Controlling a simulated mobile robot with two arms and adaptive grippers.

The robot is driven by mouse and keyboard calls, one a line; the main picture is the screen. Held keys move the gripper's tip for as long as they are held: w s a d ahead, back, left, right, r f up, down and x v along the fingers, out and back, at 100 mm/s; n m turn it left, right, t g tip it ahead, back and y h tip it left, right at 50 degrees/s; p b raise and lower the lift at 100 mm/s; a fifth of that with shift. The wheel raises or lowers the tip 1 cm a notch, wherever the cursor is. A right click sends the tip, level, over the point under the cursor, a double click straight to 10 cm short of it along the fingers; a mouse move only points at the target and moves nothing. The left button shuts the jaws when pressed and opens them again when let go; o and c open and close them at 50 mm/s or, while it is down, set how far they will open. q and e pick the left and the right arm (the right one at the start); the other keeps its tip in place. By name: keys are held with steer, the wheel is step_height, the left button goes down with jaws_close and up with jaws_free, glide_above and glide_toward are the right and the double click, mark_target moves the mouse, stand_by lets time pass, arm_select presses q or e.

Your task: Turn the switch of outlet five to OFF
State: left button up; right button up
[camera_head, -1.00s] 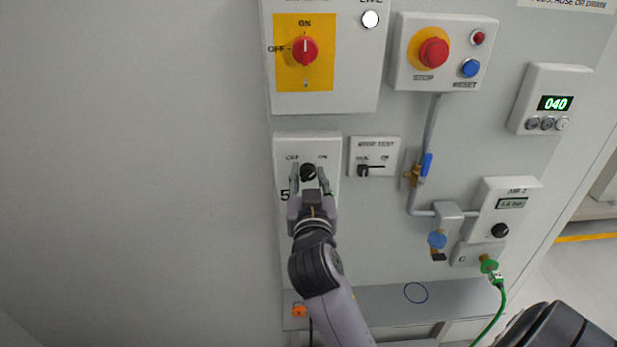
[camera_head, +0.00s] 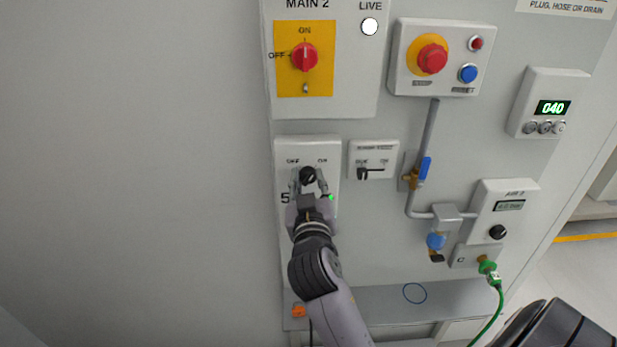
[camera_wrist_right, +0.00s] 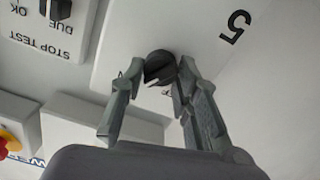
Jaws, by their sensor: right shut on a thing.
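The switch of outlet five is a black round knob (camera_head: 307,175) on a white plate (camera_head: 325,240), below the labels OFF at left and ON at right. A "5" is partly visible to its lower left. My right gripper (camera_head: 308,184) comes from below and is shut on the knob, one finger on each side. The knob also shows in the right wrist view (camera_wrist_right: 160,67), between the fingertips; its white mark points to the picture's lower left, which looks like the ON side. A small green light (camera_head: 331,197) glows beside the right finger. My left gripper is not in view.
A stop test box (camera_head: 374,159) sits close to the right of the plate. The yellow main switch (camera_head: 304,58) is above. A red stop button (camera_head: 432,60), valve pipe (camera_head: 425,130) and air unit (camera_head: 503,217) are farther right. The wall at left is bare.

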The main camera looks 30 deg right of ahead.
steer(key=n+p, duration=0.1)
steer(key=n, duration=0.1)
steer(key=n+p, duration=0.1)
steer(key=shift+r+n, duration=0.2)
steer(key=shift+n, duration=0.2)
steer(key=n+p, duration=0.2)
steer(key=n, duration=0.1)
steer(key=shift+a+n, duration=0.1)
steer(key=shift+n, duration=0.2)
steer(key=n+p, duration=0.2)
steer(key=n, duration=0.2)
steer(key=shift+w+f+p, duration=0.1)
steer(key=shift+p, duration=0.3)
steer(key=shift+f+n+p, duration=0.15)
steer(key=shift+n+p, duration=0.8)
steer(key=shift+n, duration=1.15)
steer(key=o, duration=1.2)
steer(key=shift+f, duration=0.1)
steer(key=shift+c, duration=0.2)
